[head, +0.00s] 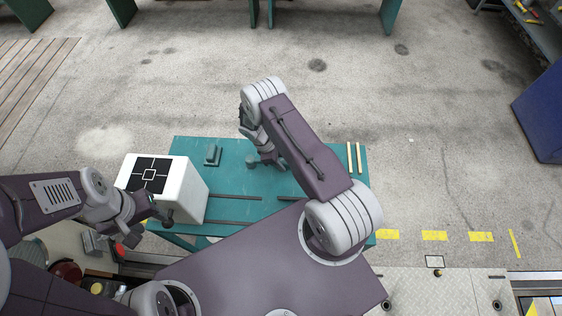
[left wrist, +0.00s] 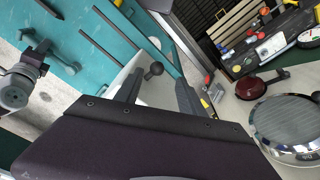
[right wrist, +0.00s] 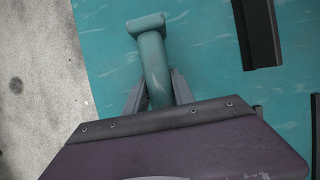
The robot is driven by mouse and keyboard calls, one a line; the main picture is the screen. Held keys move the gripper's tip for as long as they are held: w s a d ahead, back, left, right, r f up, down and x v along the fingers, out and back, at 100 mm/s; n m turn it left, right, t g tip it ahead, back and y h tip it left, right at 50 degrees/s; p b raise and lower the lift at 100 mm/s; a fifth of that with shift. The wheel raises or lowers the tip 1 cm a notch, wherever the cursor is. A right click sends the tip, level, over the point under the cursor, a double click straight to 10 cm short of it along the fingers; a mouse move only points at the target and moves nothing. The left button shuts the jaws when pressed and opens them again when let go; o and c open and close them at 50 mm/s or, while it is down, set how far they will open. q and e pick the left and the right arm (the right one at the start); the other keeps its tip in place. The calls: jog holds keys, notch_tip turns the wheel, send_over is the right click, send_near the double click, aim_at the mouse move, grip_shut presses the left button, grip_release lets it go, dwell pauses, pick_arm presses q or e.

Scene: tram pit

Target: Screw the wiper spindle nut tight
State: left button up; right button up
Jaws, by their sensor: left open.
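A white box (head: 190,185) with a black-and-white target on its top stands at the left of the teal bench. A dark round knob (head: 168,217), which looks like the spindle nut, sits at the box's near side. My left gripper (head: 146,210) is beside it. In the left wrist view the knob (left wrist: 153,70) shows between my two spread fingers (left wrist: 158,90), with gaps on both sides. My right gripper (head: 264,160) is over the bench. In the right wrist view its fingers (right wrist: 160,95) close around a teal post with a wider top (right wrist: 153,60).
The teal bench (head: 230,180) carries dark bars (head: 236,196), a small teal block (head: 212,156) and two pale sticks (head: 354,158). Red and dark items (head: 65,272) lie near my left arm. A blue panel (head: 543,115) stands at right. The floor beyond the bench is clear.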

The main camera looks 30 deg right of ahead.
grip_shut()
